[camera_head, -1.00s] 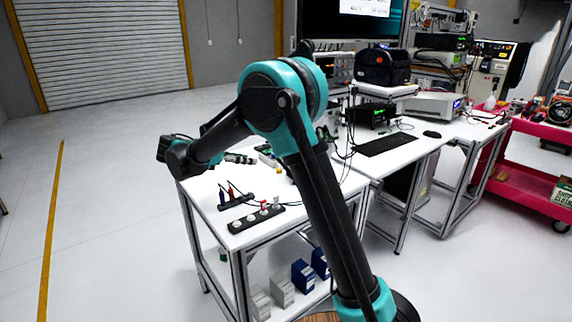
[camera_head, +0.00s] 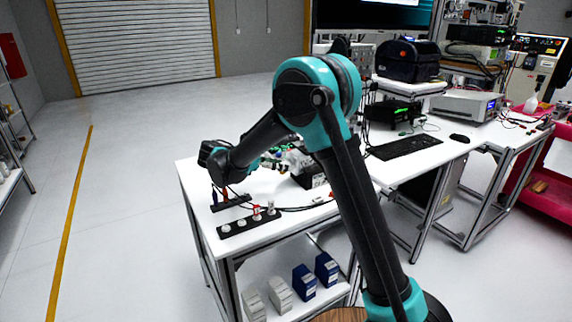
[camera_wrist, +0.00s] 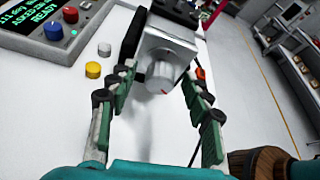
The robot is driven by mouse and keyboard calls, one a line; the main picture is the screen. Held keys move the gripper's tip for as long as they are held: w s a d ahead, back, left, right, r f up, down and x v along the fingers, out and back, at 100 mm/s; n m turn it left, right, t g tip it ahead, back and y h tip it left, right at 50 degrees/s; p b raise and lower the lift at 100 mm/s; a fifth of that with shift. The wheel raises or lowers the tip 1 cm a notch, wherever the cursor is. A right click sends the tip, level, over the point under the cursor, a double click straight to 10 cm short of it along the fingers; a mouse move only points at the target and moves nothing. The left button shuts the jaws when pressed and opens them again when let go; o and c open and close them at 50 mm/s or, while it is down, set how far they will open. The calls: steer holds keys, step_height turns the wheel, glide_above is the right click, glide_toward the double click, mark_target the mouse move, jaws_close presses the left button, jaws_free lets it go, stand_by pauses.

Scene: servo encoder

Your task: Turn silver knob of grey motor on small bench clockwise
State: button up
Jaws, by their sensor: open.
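The grey motor (camera_wrist: 165,42) is a silver-grey block with a black part behind it, at the top middle of the wrist view. Its silver knob (camera_wrist: 161,75) faces me and has a small red mark. My gripper (camera_wrist: 156,82) is open, one green-padded finger on each side of the knob, with gaps visible; I cannot tell whether the tips reach level with it. In the head view, my gripper (camera_head: 270,160) is low over the small bench (camera_head: 190,174), with its fingers hard to make out.
A control box (camera_wrist: 35,42) with a green-text display, a blue knob and a red knob stands at left. Loose silver (camera_wrist: 104,49), yellow (camera_wrist: 93,70) and red (camera_wrist: 200,73) caps lie around the motor. A power strip (camera_head: 248,223) lies at the bench's front left.

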steer(key=shift+c, duration=0.5)
jaws_close()
steer(key=m+t, duration=0.1)
steer(key=m, duration=0.1)
steer(key=m+t+y, duration=0.1)
steer(key=m+t, duration=0.1)
steer(key=m, duration=0.1)
steer(key=m+t+y, duration=0.1)
steer(key=m, duration=0.1)
steer(key=shift+s+d+f+t, duration=0.15)
steer(key=shift+s+d+t, duration=0.05)
steer(key=shift+s+t, duration=0.1)
steer(key=m+t, duration=0.1)
steer(key=m, duration=0.1)
steer(key=m+t, duration=0.1)
steer(key=m, duration=0.1)
steer(key=shift+s+f+m+y, duration=0.1)
steer(key=shift+f+m+y, duration=0.1)
steer(key=shift+m+y, duration=0.1)
steer(key=m+t, duration=0.1)
steer(key=m, duration=0.1)
steer(key=m+t, duration=0.1)
steer(key=m, duration=0.1)
steer(key=shift+f+m+h, duration=0.15)
steer(key=shift+m+h, duration=0.15)
steer(key=shift+h, duration=0.1)
